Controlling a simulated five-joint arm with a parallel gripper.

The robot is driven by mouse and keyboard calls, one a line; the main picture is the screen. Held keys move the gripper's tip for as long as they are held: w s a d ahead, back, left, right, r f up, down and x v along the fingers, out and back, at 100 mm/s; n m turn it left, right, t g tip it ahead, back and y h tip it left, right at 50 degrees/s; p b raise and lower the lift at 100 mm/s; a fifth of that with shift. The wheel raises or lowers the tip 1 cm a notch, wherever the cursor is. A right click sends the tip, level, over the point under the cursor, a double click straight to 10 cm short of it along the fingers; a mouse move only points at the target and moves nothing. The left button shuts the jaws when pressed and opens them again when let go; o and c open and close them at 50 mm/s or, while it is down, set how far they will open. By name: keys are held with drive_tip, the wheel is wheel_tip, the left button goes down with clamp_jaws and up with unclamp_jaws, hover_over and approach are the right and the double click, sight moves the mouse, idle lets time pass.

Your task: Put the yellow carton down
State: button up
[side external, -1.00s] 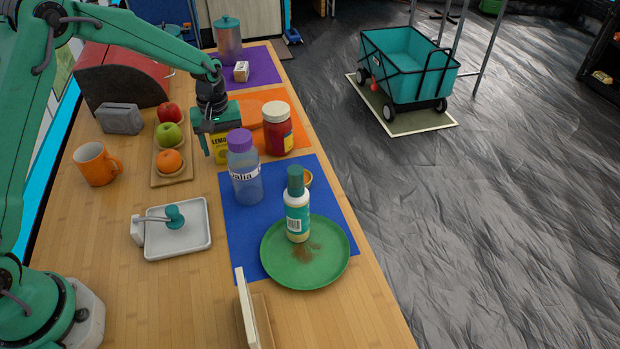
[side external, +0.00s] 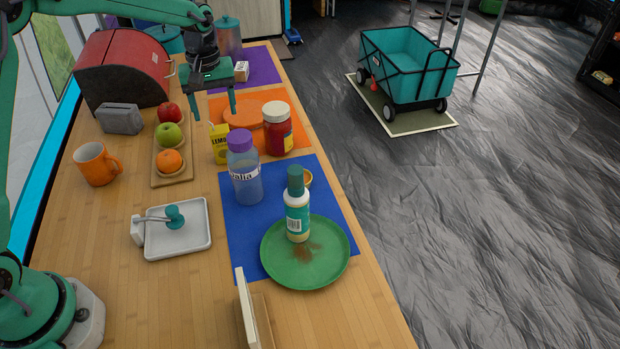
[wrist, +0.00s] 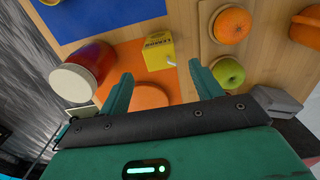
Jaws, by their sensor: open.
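The yellow carton (side external: 219,146), with "LEMON" lettering, stands at the left edge of the orange mat (side external: 256,104), left of the blue-capped area's purple-lidded bottle. In the wrist view the carton (wrist: 159,51) lies beyond my fingertips, clear of them. My gripper (side external: 221,110) is open and empty, raised above and behind the carton with its fingers pointing down. In the wrist view my gripper (wrist: 161,88) has its two fingers spread wide with nothing between them. The carton's lower part is partly hidden by the bottle in the side view.
A purple-lidded bottle (side external: 244,170) and a red jar (side external: 277,130) stand close to the carton. Apples and an orange (side external: 169,161) sit on a wooden board to the left. A green plate (side external: 330,255) holds another bottle. Bare counter lies at the front left.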

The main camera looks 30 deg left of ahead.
drive_tip(key=shift+r, duration=0.8)
drive_tip(key=shift+s+r, duration=0.3)
drive_tip(key=shift+r, duration=0.15)
drive_tip(key=s+d+r+m+t, duration=0.1)
drive_tip(key=s+r+m+t, duration=0.15)
drive_tip(key=s+r, duration=0.55)
drive_tip(key=s+r+m+t, duration=0.1)
drive_tip(key=s+r+m, duration=0.25)
drive_tip(key=s, duration=0.75)
drive_tip(key=s+f+m+t, duration=0.2)
drive_tip(key=s+m, duration=0.1)
drive_tip(key=s, duration=0.6)
drive_tip(key=shift+d+f, duration=0.15)
drive_tip(key=shift+d, duration=0.05)
